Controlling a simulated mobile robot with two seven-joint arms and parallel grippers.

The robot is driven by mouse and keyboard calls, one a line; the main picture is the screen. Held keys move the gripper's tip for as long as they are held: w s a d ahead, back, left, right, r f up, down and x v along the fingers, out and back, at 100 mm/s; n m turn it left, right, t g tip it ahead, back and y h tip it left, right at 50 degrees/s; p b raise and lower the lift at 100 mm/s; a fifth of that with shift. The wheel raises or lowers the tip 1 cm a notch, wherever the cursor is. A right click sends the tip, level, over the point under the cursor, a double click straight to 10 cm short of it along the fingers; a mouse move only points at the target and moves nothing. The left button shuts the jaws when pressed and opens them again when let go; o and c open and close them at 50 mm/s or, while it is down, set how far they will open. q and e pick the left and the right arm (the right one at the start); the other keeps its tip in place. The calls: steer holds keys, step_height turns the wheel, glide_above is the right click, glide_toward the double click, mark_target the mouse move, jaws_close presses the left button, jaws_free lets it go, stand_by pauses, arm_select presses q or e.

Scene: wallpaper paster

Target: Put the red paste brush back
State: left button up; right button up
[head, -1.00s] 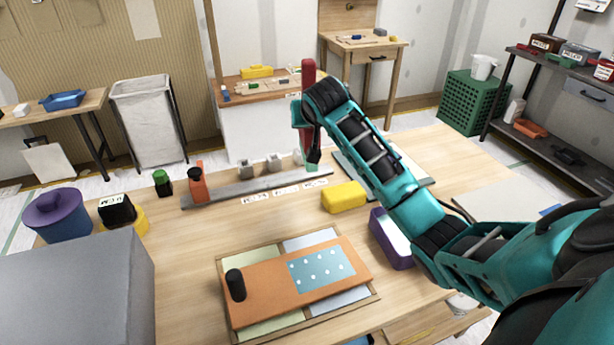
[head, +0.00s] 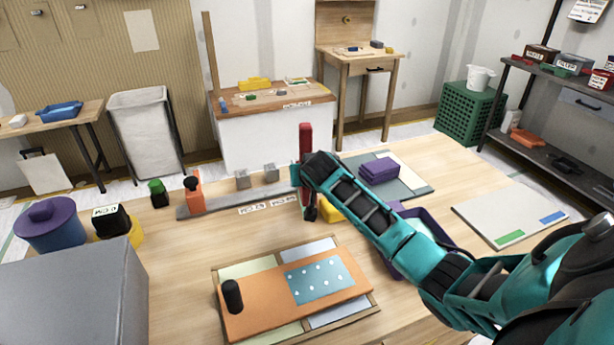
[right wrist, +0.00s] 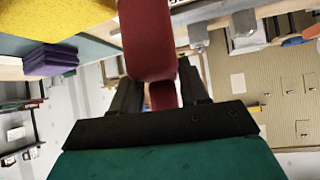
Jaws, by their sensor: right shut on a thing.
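My right gripper (head: 306,172) is shut on the red paste brush (head: 305,142) and holds it upright. The brush stands at the right end of the grey rail (head: 222,204) in the head view, its dark lower end low in front of the yellow sponge; I cannot tell whether it touches the rail or table. In the right wrist view the red brush (right wrist: 147,40) passes between the dark fingers (right wrist: 158,92). The rail carries two grey holders (head: 257,175) and an orange-handled tool (head: 194,196) at its left end. My left gripper is not in view.
A yellow sponge (head: 331,209) is just right of the brush. A purple tray (head: 437,222) and a purple folded cloth (head: 379,171) on a grey-green mat lie further right. An orange board (head: 268,298) lies in front. Purple pot (head: 49,226) stands left.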

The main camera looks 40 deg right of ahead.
steer(key=shift+f, duration=0.1)
steer(key=o, duration=1.2)
